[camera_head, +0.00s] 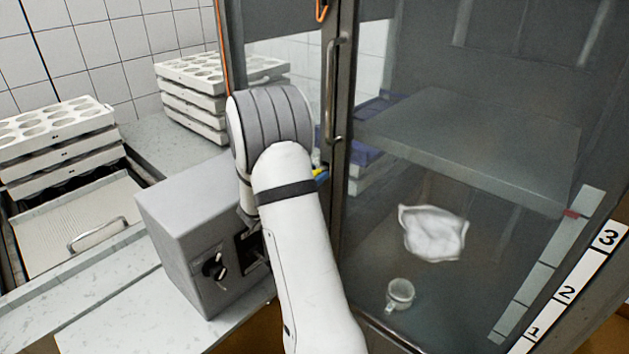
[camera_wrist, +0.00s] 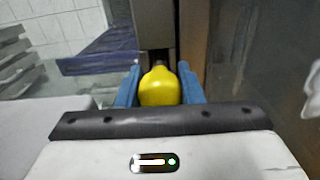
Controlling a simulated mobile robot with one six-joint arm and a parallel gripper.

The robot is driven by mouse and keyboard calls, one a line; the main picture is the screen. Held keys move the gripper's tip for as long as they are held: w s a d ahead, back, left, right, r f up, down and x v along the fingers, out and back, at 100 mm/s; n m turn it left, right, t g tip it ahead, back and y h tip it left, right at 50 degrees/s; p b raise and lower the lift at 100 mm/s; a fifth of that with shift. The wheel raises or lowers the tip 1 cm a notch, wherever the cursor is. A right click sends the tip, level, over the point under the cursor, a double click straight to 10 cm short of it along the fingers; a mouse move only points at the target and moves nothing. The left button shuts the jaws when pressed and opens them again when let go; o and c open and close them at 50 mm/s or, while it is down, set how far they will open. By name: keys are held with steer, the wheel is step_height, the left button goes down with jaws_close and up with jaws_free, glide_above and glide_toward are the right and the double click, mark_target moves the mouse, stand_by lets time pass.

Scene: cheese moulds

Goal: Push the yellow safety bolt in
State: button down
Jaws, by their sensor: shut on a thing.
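The yellow safety bolt (camera_wrist: 160,88) shows in the wrist view as a rounded yellow knob in front of a grey metal upright. My gripper (camera_wrist: 158,82) has its two blue fingers on either side of the knob, shut on it. In the head view, only a small bit of yellow (camera_head: 316,169) and blue shows beside the door frame, past my white arm. My arm hides most of the bolt and gripper there. How far the bolt sits in its seat is hidden.
A glass door with a long vertical handle (camera_head: 334,90) stands right of my arm. A grey box with a black knob (camera_head: 215,265) is close on the left. Stacked white moulds (camera_head: 55,125) stand further left. A cloth (camera_head: 433,233) and a cup (camera_head: 400,293) show through the glass.

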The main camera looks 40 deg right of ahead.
steer(key=shift+d+r, duration=0.2)
steer(key=c, duration=1.4)
jaws_free()
steer(key=shift+o, duration=1)
steer(key=shift+d+f, duration=0.15)
steer(key=shift+o, duration=0.9)
steer(key=shift+a, duration=0.25)
steer(key=b+v, duration=0.2)
steer(key=v, duration=0.5)
steer(key=shift+a, duration=0.4)
